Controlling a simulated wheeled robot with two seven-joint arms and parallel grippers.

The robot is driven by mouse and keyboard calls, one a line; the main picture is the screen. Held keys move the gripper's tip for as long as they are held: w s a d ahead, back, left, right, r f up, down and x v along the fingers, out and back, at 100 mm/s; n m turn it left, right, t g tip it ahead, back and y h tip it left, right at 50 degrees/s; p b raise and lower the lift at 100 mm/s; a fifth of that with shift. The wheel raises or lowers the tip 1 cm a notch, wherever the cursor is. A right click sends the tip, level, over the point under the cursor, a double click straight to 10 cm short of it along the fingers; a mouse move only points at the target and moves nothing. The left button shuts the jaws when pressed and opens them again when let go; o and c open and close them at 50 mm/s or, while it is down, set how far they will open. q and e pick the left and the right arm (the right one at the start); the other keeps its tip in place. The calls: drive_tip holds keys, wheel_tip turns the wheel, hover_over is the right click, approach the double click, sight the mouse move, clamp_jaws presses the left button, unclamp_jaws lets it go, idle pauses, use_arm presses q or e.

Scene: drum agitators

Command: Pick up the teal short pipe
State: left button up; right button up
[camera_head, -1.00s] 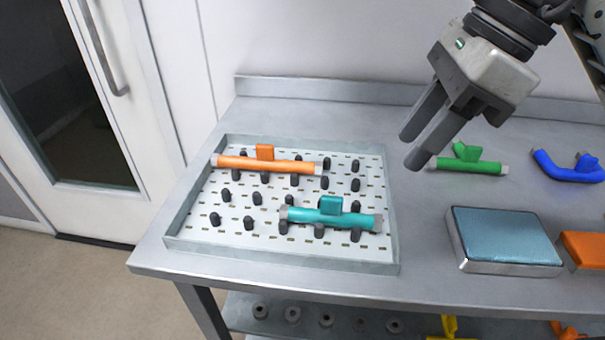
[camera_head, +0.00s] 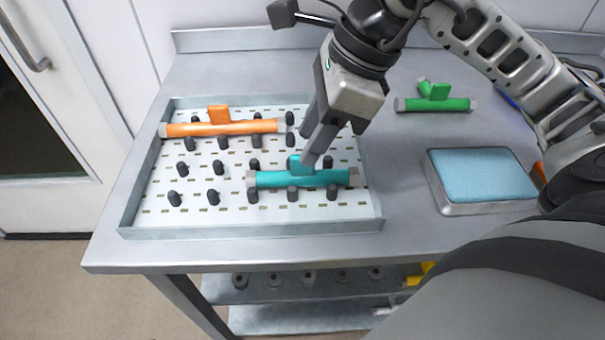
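The teal short pipe (camera_head: 275,179) lies across black pegs in the white perforated tray (camera_head: 250,231), near its front right. It has grey ends and a raised teal block on top. My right gripper (camera_head: 306,147) reaches down over the tray. Its two fingers look apart, the nearer fingertip overlapping the right part of the teal block in the picture. Whether it touches is unclear, and the pipe still rests on the pegs. The far finger is partly hidden. My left gripper is not in view.
An orange pipe (camera_head: 225,128) lies behind the teal one in the same tray, among upright pegs. A green pipe (camera_head: 435,104) and a box with a blue pad (camera_head: 483,176) are on the table to the right. My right arm covers the table's right side.

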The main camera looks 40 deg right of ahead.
sight(302, 171)
drive_tip(key=x, duration=0.4)
drive_tip(key=shift+s+f, duration=0.15)
drive_tip(key=shift+f, duration=0.05)
clamp_jaws()
